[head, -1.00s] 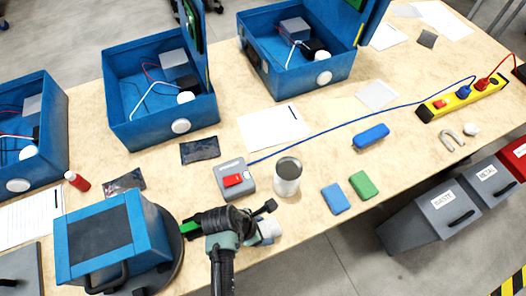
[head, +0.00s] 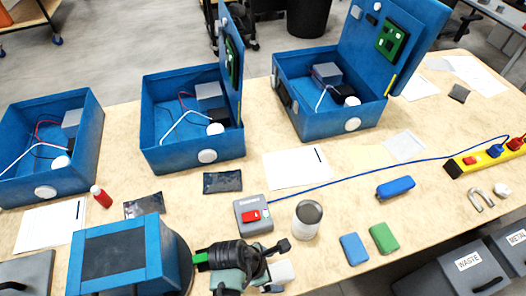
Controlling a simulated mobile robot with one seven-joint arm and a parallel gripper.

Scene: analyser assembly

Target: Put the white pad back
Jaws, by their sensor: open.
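A small white block (head: 284,272), which looks like the white pad, shows at the end of my gripper (head: 278,266), near the table's front edge. My gripper is open, with one dark finger on the far side of the block and the other on the near side. The block is partly hidden by the gripper, and I cannot tell whether it touches the fingers or the table. A blue pad (head: 354,249) and a green pad (head: 384,238) lie side by side to the right.
A metal can (head: 307,220) and a grey box with a red switch (head: 253,214) stand just beyond my gripper. Open blue housings (head: 192,122) line the back. Grey bins (head: 452,275) stand off the front edge.

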